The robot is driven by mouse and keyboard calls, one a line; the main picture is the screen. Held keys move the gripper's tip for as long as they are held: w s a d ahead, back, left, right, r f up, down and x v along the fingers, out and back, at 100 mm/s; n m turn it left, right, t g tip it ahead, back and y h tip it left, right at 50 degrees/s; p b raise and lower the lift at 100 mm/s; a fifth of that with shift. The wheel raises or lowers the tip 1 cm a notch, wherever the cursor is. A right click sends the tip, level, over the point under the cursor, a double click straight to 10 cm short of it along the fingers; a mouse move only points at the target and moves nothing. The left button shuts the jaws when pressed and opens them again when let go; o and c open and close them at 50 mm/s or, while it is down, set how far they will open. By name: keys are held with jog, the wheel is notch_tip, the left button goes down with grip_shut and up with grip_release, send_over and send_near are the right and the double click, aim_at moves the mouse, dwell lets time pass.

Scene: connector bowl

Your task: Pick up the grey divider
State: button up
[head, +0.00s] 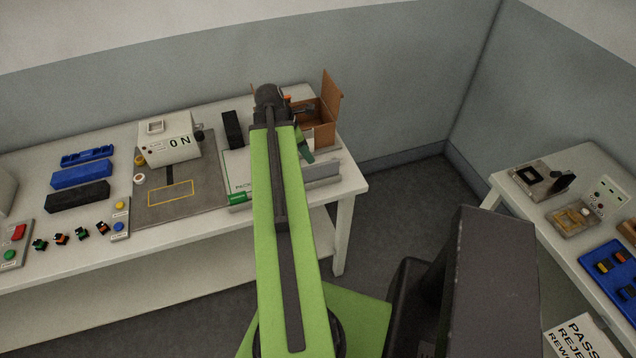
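A grey piece that looks like the divider (322,174) lies near the front right corner of the long white table, just right of my green arm. It is a long, low, plain grey strip, and its left end comes close to my arm. My arm stretches over the table from the bottom of the head view and covers part of the packing area. The fingers of my gripper do not show; the arm hides that region. I cannot see anything held.
An open cardboard box (327,112) stands behind the grey piece. Several small connectors lie farther left. A second table (520,206) is at right.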

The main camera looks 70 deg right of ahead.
aim_at(316, 165)
jog(key=b+x, duration=0.3)
jog(key=x, duration=0.1)
jog(key=shift+f, duration=0.45)
jog(key=shift+s+d+f, duration=0.1)
jog(key=shift+f, duration=0.15)
jog(key=b+x, duration=0.5)
jog(key=shift+d+f, duration=0.1)
jog(key=shift+d, duration=0.2)
jog(key=shift+r, duration=0.2)
jog(key=shift+f, duration=0.3)
jog(key=shift+c, duration=0.3)
grip_shut()
